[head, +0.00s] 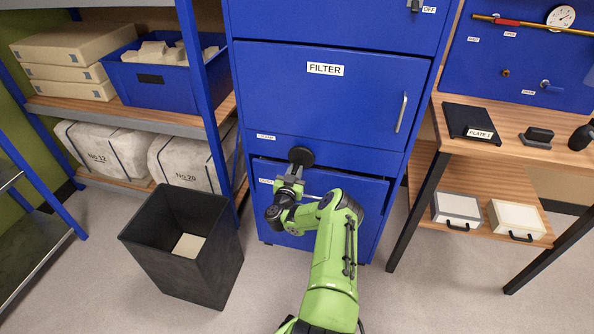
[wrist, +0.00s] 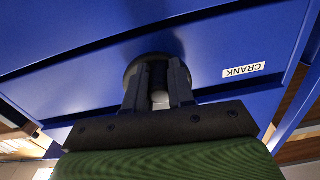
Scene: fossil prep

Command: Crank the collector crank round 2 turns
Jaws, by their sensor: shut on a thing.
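The collector crank shows as a dark round disc (head: 301,156) on the front of the blue cabinet, between the filter door and the dust drawer. In the wrist view the disc (wrist: 134,68) is partly behind my gripper's fingers, and a pale handle (wrist: 160,98) stands between them. My gripper (head: 293,172) is at the disc's lower edge, shut on the crank handle. The fingers (wrist: 159,85) also show in the wrist view. A white label reading CRANK (wrist: 244,70) sits beside it. In the head view my wrist hides the handle.
A dark open bin (head: 140,245) stands on the floor left of my arm. A blue and wood shelf (head: 215,115) with boxes and wrapped blocks is at the left. The filter door has a vertical handle (head: 401,112).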

